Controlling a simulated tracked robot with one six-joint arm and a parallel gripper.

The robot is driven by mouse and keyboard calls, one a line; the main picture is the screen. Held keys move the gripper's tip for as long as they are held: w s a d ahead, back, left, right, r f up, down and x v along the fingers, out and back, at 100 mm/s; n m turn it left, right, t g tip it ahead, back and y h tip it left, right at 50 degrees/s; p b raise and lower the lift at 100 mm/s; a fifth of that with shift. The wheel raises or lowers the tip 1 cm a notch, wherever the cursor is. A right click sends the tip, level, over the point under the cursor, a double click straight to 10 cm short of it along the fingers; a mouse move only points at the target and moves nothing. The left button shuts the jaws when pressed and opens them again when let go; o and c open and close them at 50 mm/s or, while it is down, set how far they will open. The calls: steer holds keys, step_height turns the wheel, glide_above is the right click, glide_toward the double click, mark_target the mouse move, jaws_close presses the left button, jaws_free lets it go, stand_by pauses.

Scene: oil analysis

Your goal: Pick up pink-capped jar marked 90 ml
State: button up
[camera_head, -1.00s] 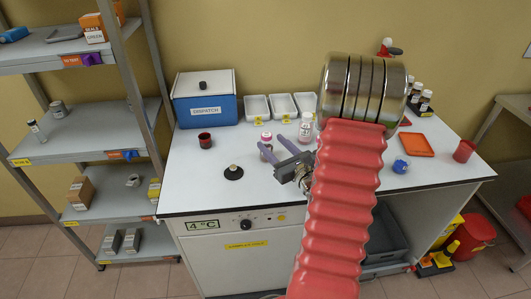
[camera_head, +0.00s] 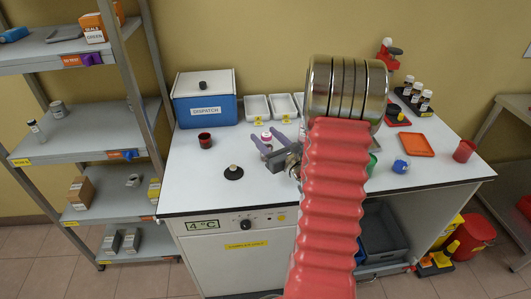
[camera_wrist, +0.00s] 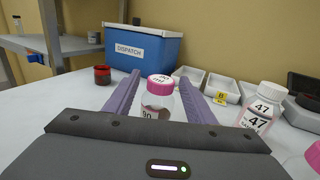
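The pink-capped jar (camera_wrist: 157,103) stands upright on the table, with a "90" label on its front. In the wrist view it sits between the two purple fingers of my gripper (camera_wrist: 154,95), with a small gap visible on either side. My gripper is open around it. In the head view the jar's pink cap (camera_head: 266,136) shows between the fingers of my gripper (camera_head: 264,143), and its body is largely hidden. A white-capped bottle marked 47 (camera_wrist: 261,107) stands to the right of the jar in the wrist view.
A blue dispatch box (camera_head: 205,98) and white trays (camera_head: 257,107) stand behind. A dark red cup (camera_head: 205,140) and a black round stand (camera_head: 233,172) are to the left. Another pink cap (camera_wrist: 314,155) shows at the wrist view's right edge. My arm hides the table's middle.

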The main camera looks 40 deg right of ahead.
jaws_close()
stand_by(0.4)
steer(key=shift+r, duration=5)
